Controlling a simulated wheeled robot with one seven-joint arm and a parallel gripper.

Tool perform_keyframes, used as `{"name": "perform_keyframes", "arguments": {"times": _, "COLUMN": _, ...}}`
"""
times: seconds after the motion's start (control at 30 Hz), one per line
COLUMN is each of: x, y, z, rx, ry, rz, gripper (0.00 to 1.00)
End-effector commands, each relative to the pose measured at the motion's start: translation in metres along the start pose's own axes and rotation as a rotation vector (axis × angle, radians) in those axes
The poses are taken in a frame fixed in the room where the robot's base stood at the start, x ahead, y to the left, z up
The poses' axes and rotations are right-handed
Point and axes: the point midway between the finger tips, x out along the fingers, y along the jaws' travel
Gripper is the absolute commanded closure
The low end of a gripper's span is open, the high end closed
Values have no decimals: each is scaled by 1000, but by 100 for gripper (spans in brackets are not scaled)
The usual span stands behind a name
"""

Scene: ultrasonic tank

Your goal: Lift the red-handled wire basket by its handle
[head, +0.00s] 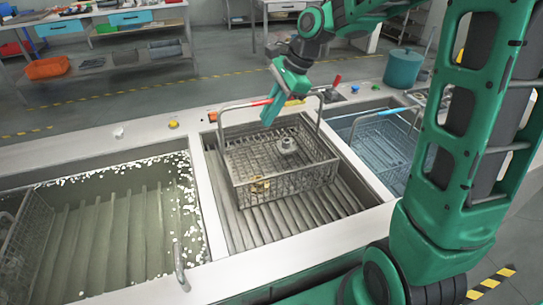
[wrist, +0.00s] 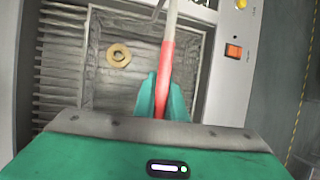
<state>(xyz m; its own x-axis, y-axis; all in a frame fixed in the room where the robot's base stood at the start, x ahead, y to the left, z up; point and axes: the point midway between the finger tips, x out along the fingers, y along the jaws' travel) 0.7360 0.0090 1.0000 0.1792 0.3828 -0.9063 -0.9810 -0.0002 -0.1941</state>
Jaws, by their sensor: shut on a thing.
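The red-handled wire basket (head: 245,183) hangs or stands in the middle tank, in the head view, with metal parts inside it. Its handle bar crosses above it, and the red grip (wrist: 166,75) runs between my fingers in the wrist view. My gripper (head: 270,117) is shut on the red grip, above the basket. A brass ring (wrist: 118,55) lies in the basket, and a silver flanged part (head: 287,145) also sits there. I cannot tell whether the basket's base touches the ribbed tank floor (head: 325,205).
The left tank (head: 120,225) holds murky liquid with white foam and another basket at its left edge. The right tank (head: 390,155) holds a blue-handled basket (head: 376,111). A teal pot (head: 403,68) stands behind. An orange switch (wrist: 233,51) is on the rim.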

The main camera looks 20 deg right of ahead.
Motion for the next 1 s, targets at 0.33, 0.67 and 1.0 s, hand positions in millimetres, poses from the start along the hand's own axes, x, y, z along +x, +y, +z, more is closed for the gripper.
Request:
{"name": "perform_keyframes", "arguments": {"times": 0.33, "x": -8, "y": -2, "z": 3, "rx": -1, "ry": 1, "rz": -3, "gripper": 100}}
{"name": "perform_keyframes", "arguments": {"times": 0.67, "x": -36, "y": -9, "z": 15, "rx": -2, "ry": 0, "rz": -4, "gripper": 100}}
{"name": "perform_keyframes", "arguments": {"times": 1.0, "x": -49, "y": 0, "z": 42, "rx": -4, "ry": 0, "rz": -3, "gripper": 100}}
